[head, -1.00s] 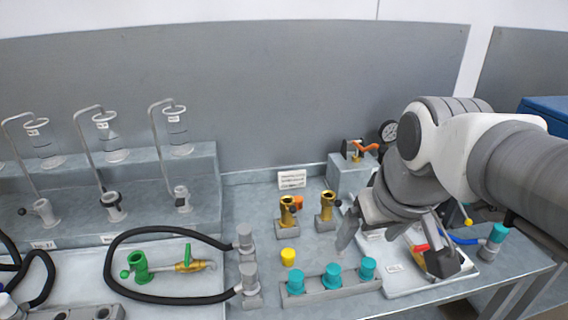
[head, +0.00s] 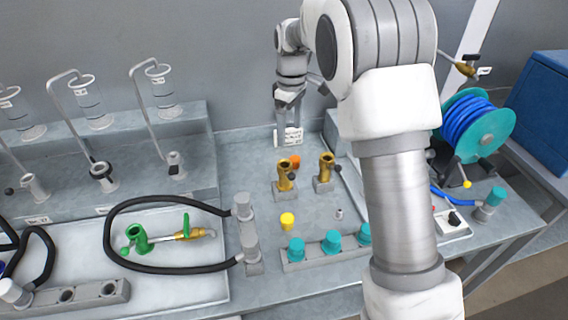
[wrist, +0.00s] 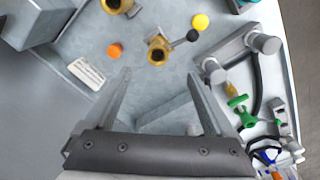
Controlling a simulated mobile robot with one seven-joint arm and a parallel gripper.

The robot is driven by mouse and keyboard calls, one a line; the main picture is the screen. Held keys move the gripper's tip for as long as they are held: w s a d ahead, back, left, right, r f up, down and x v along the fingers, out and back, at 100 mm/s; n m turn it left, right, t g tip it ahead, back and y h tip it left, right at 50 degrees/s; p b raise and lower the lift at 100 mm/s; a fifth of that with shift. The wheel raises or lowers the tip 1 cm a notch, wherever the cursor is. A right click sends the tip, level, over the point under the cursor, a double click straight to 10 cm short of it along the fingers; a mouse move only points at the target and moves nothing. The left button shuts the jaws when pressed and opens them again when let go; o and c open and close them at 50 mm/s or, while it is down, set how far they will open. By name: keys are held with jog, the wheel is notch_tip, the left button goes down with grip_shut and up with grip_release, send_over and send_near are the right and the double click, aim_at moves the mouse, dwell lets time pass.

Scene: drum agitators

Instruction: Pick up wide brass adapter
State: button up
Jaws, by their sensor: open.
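Two brass adapters stand upright on grey bases on the bench in the head view: a left one (head: 285,180) with a dark knob, and a right one (head: 326,166) with a dark-knobbed handle. Both show in the wrist view, the left one (wrist: 158,50) near the top centre and the right one (wrist: 118,5) cut by the top edge. I cannot tell which is the wide one. My gripper (head: 288,133) points down behind them, near the back wall. In the wrist view its fingers (wrist: 160,82) are spread and empty, with the left adapter beyond their tips.
A white label card (wrist: 85,73) and an orange piece (wrist: 114,50) lie near the adapters. A yellow cap (head: 287,221) and a rack of teal caps (head: 297,249) stand in front. Grey posts (head: 245,225) stand left; a blue hose reel (head: 478,128) stands right.

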notch_tip(320, 180, down, 3)
jog(key=w+a+n, duration=0.1)
jog(key=w, duration=0.1)
jog(key=p, duration=0.2)
send_near(285, 177)
jog(key=f, duration=0.2)
jog(key=w+f, duration=0.1)
jog(key=f, duration=0.1)
jog(key=w+f, duration=0.1)
jog(key=shift+a+f, duration=0.15)
jog(key=shift+f, duration=0.25)
jog(key=shift+f+p, duration=0.45)
jog(key=shift+f, duration=2.65)
grip_shut()
